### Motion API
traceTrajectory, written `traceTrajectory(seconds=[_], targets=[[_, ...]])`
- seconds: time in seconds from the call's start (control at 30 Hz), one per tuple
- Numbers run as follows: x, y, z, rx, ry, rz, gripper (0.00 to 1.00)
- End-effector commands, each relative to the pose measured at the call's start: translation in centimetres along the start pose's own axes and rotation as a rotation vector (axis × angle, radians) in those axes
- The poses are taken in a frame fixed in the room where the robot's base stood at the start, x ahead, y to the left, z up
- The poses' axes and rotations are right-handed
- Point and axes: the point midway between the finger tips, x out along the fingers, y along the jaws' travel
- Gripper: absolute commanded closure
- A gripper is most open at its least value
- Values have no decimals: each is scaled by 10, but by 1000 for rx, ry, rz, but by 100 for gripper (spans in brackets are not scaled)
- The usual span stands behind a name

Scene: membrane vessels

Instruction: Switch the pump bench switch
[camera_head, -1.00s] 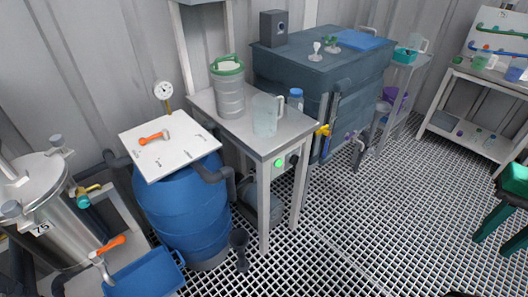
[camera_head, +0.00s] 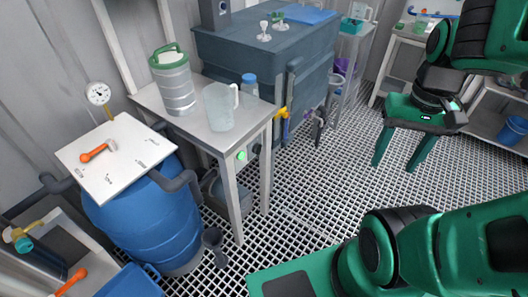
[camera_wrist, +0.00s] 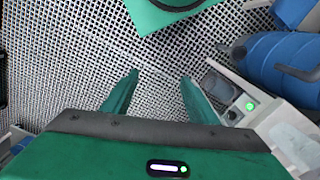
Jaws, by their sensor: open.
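The pump bench (camera_head: 146,97) is a pale table left of centre in the head view. On its front edge are a lit green lamp (camera_head: 241,155) and, just right of it, a small dark knob (camera_head: 257,148), which looks like the switch. The knob's position is too small to read. In the wrist view the green lamp (camera_wrist: 250,106) and dark knob (camera_wrist: 231,115) show at right. My gripper (camera_head: 396,167) is open and empty, well right of the bench, pointing down over the grating floor. Its fingers also show in the wrist view (camera_wrist: 159,76), apart from the bench.
A clear jug (camera_head: 220,108) and a metal canister (camera_head: 174,84) stand on the bench. A blue barrel (camera_head: 150,222) with a white lid board (camera_head: 125,175) stands left. A dark blue tank (camera_head: 262,55) with a yellow valve (camera_head: 281,113) is behind. The grating floor (camera_head: 300,195) between is open.

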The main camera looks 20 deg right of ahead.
Motion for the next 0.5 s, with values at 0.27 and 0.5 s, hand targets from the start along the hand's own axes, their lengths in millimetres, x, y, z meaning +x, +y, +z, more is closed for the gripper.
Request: traceTrajectory(seconds=[0.27, 0.5], targets=[[44, -30, -37, 4, -81, -4, 47], [100, -55, -68, 26, -168, -76, 47]])
